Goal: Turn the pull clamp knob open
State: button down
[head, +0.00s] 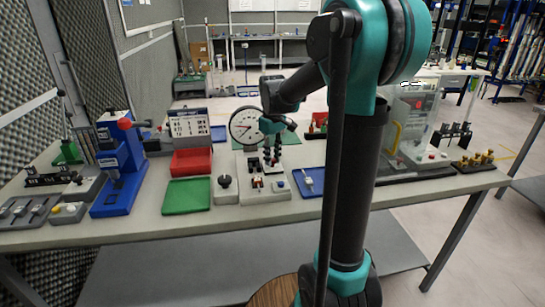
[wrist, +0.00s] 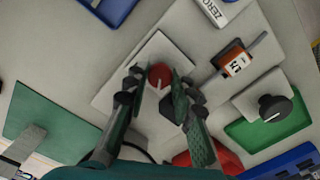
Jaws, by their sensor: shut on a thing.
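A round red knob (wrist: 159,76) with a pale pointer mark sits on a light grey plate (wrist: 118,92) in the wrist view. I take it for the pull clamp knob, though no label on it is readable. My gripper (wrist: 160,86) is shut on it, with one dark finger on each side. In the head view my gripper (head: 271,160) points down over the grey fixture base (head: 262,196) on the bench. The fingers and arm hide the knob there.
Close by are an orange part (wrist: 236,64), a white ZERO block (wrist: 217,12) and a black knob (head: 224,181) on a grey block. A green tray (head: 187,195) and red bin (head: 191,161) lie left, a blue tray (head: 310,182) right. A dial clock (head: 247,125) stands behind.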

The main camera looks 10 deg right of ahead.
aim_at(273, 159)
jog(key=shift+n, duration=0.9)
jog(key=c, duration=1.3)
grip_release()
jog(key=shift+o, duration=0.2)
notch_tip(273, 159, up, 12)
